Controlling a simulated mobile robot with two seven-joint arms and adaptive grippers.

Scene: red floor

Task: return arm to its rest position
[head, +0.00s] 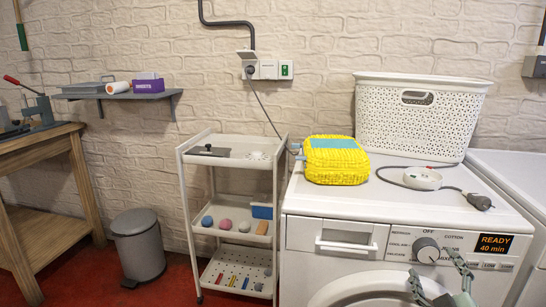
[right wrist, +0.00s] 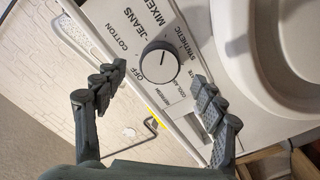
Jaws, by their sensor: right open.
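My right gripper (head: 434,267) is at the lower right of the head view, in front of the washing machine (head: 302,237). Its two fingers are spread apart with nothing between them. In the right wrist view the open fingers (right wrist: 160,79) appear either side of the washer's round dial (right wrist: 159,64). The dial (head: 425,251) also shows in the head view, just above the fingers. I cannot tell the exact gap between fingertips and panel; no contact shows. My left gripper is not in view.
A yellow bundle (head: 336,162), a white laundry basket (head: 412,121) and a white corded device (head: 422,179) rest on the washer. A white trolley (head: 191,158) stands left of it. Further left are a grey bin (head: 138,249) and wooden bench (head: 38,148). Red floor lies clear between bin and trolley.

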